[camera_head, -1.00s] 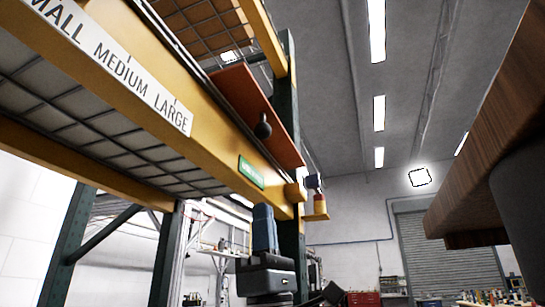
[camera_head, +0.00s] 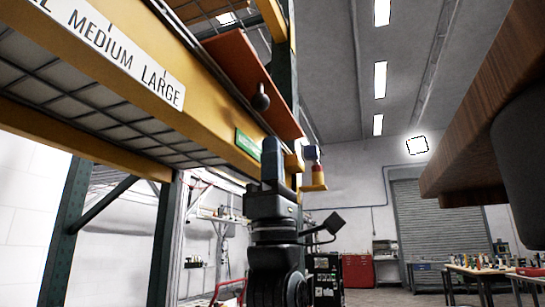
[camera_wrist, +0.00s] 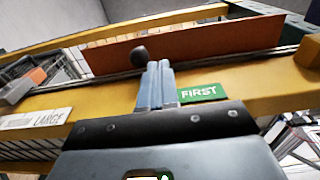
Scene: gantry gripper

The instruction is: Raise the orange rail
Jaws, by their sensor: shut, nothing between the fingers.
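The orange rail (camera_head: 242,70) is a long flat board along the top front of a yellow shelf beam, with a round black knob (camera_head: 261,102) on its face. In the wrist view the rail (camera_wrist: 220,42) runs across the picture, and the knob (camera_wrist: 139,55) sits at its left part. My gripper (camera_head: 271,143) points up, its fingers together and empty, below the knob in the head view. In the wrist view my gripper (camera_wrist: 159,66) has its fingertips just right of and below the knob. I cannot tell whether they touch it.
The yellow beam (camera_head: 150,55) carries a size label (camera_head: 120,50) and a green sign (camera_head: 248,143). A dark upright post (camera_head: 284,85) stands at the beam's end. A wooden slab (camera_head: 480,110) overhangs on the right. Open room lies between it and the shelf.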

